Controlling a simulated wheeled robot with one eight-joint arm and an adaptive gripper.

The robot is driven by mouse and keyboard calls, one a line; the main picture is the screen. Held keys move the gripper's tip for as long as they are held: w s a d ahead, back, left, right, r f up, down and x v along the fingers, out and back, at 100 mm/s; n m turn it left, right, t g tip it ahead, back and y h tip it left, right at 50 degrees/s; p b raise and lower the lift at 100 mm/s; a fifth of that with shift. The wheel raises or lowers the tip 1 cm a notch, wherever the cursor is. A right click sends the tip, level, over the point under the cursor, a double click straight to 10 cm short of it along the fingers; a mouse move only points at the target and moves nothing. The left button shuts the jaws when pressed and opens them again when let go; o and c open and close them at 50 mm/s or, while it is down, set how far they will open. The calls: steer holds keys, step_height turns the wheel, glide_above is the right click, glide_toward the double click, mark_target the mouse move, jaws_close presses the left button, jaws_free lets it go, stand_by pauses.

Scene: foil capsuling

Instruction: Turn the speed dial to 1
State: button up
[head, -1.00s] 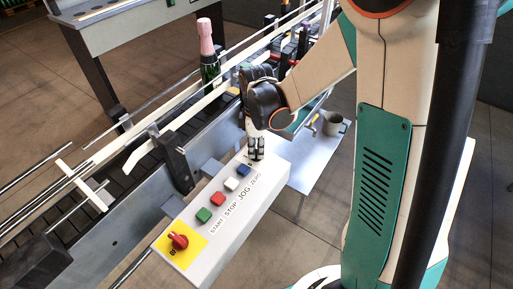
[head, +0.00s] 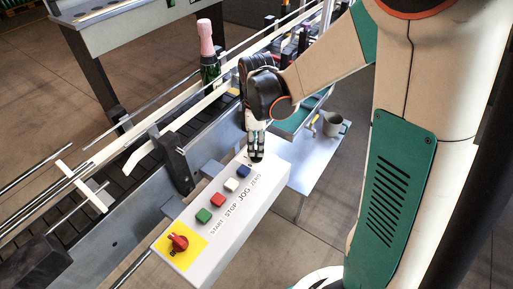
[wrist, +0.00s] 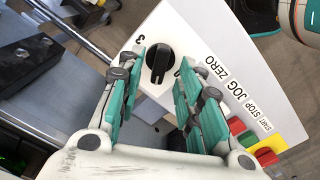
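The speed dial (wrist: 159,62) is a black round knob with a raised grip bar, at the end of the white control panel (wrist: 225,50). A "3" is printed on one side of it, and a partly covered mark shows on the other. My gripper (wrist: 160,75) is open in the wrist view, its teal-padded fingers on either side of the dial. I cannot tell whether the pads touch it. In the head view my gripper (head: 256,154) points down at the far end of the panel and hides the dial.
The panel also carries a blue button (head: 243,171), a white button (head: 231,184), a red button (head: 217,199), a green button (head: 204,215) and a red switch (head: 178,242) on yellow. A conveyor with a bottle (head: 208,60) runs behind.

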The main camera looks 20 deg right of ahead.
step_height(320, 180, up, 9)
stand_by(0.3)
steer(key=shift+r, duration=0.1)
steer(key=s+r+m+t, duration=0.3)
steer(key=s+m, duration=0.3)
steer(key=s, duration=0.1)
steer(key=s+r+m+t, duration=0.2)
steer(key=s+m+t, duration=0.2)
steer(key=s+m, duration=0.3)
steer(key=shift+s+d+r, duration=0.25)
steer(key=shift+s+r, duration=0.15)
steer(key=shift+s, duration=0.35)
steer(key=shift+c, duration=0.3)
stand_by(1.2)
